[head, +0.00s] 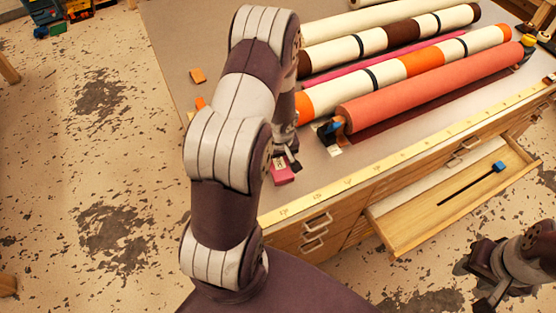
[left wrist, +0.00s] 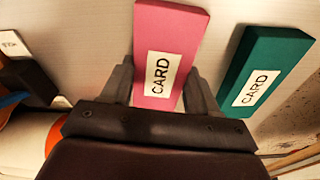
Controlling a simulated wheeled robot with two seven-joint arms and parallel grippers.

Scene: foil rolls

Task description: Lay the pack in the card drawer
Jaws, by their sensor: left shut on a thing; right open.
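A pink pack with a white CARD label (left wrist: 165,65) is between the fingers of my left gripper (left wrist: 160,85), which is shut on it. In the head view the pink pack (head: 283,173) is over the worktable near its front edge, beside the left gripper (head: 287,158). A green pack labelled CARD (left wrist: 264,72) lies right of it in the left wrist view; I cannot find it in the head view. One drawer (head: 412,232) is pulled open under the table; I see no label on it. My right gripper (head: 486,287) is open at the lower right.
The open drawer holds a black rod with a blue end (head: 470,184) and has bare floor around it. Several rolls, including a coral one (head: 430,88), lie across the table (head: 220,40). A yellow measuring strip (head: 370,172) runs along its front edge. Closed drawers (head: 315,232) sit below.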

